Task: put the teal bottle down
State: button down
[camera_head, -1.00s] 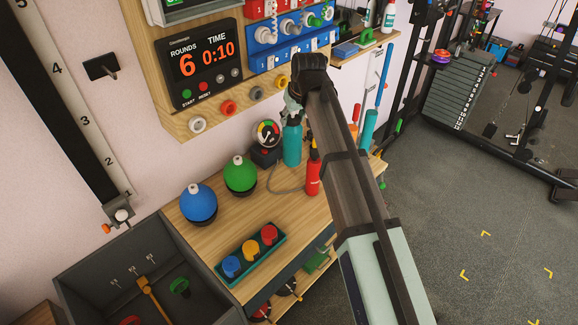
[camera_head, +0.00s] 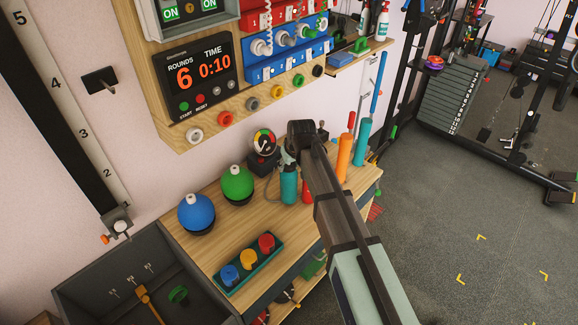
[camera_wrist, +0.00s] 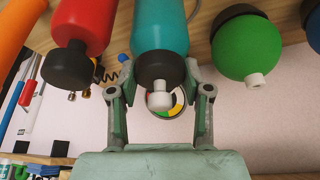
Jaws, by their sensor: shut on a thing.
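The teal bottle (camera_head: 289,187) is upright over the wooden bench top, between the green ball and the red bottle. My gripper (camera_head: 287,158) is around its upper part and shut on it. In the wrist view, the teal bottle (camera_wrist: 160,28) stands between the two fingers of my gripper (camera_wrist: 160,78), with its dark collar and pale cap toward the palm. Its base is at or very near the bench top (camera_head: 222,215); I cannot tell whether it touches.
The red bottle (camera_wrist: 84,22) is close beside it. The green ball (camera_head: 236,185) and blue ball (camera_head: 196,213) stand left. A gauge (camera_head: 263,143) is behind. An orange cylinder (camera_head: 344,155) and another teal cylinder (camera_head: 363,140) stand right. A button box (camera_head: 248,262) lies in front.

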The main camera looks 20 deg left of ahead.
jog(key=shift+f, duration=0.6)
jog(key=c, duration=0.5)
grip_release()
